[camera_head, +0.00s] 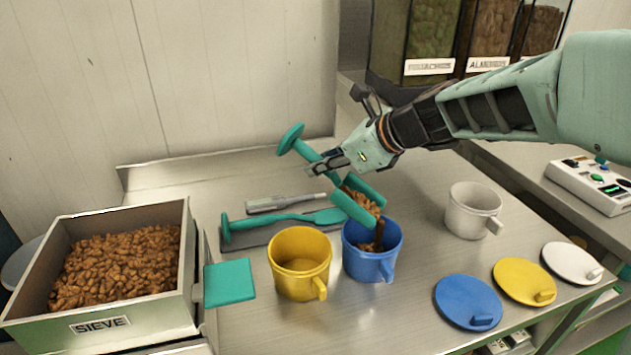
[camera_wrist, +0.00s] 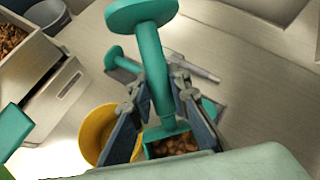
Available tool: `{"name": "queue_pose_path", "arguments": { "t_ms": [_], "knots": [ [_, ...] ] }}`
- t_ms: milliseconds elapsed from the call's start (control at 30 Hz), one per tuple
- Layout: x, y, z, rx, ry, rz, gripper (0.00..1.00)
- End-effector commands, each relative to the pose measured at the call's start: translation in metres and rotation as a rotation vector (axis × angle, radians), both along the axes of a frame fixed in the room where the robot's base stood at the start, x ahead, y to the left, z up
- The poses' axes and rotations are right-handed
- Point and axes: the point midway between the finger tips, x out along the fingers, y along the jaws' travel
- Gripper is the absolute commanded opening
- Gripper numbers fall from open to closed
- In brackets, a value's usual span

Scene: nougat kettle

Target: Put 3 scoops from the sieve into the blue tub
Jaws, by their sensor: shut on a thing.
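My gripper (camera_head: 318,170) is shut on the handle of a teal scoop (camera_head: 350,208). The scoop is tilted downward over the blue tub (camera_head: 370,266), with brown nuts (camera_head: 366,203) in its pan. Some nuts show at the tub's mouth, below the scoop's lip; whether they are falling or lying inside is unclear. In the wrist view the scoop handle (camera_wrist: 155,70) stands between my fingers, and nuts show in the pan (camera_wrist: 172,146). The sieve (camera_head: 150,318), a metal box labelled SIEVE, stands at the left, heaped with brown nuts.
A yellow tub (camera_head: 300,278) stands just left of the blue one, and a white tub (camera_head: 470,212) to the right. Blue (camera_head: 467,302), yellow (camera_head: 524,281) and white (camera_head: 571,262) lids lie front right. Another teal tool (camera_head: 275,225) lies behind the yellow tub.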

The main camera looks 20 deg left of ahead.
Motion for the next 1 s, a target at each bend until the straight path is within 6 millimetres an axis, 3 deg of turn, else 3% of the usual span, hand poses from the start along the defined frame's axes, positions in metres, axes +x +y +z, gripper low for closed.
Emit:
{"name": "queue_pose_path", "arguments": {
  "t_ms": [467,1000],
  "knots": [
    [-0.002,-0.025,0.013,0.202,-0.023,-0.004,0.00],
    [-0.006,-0.062,0.043,0.515,-0.055,-0.002,0.00]
  ]
}}
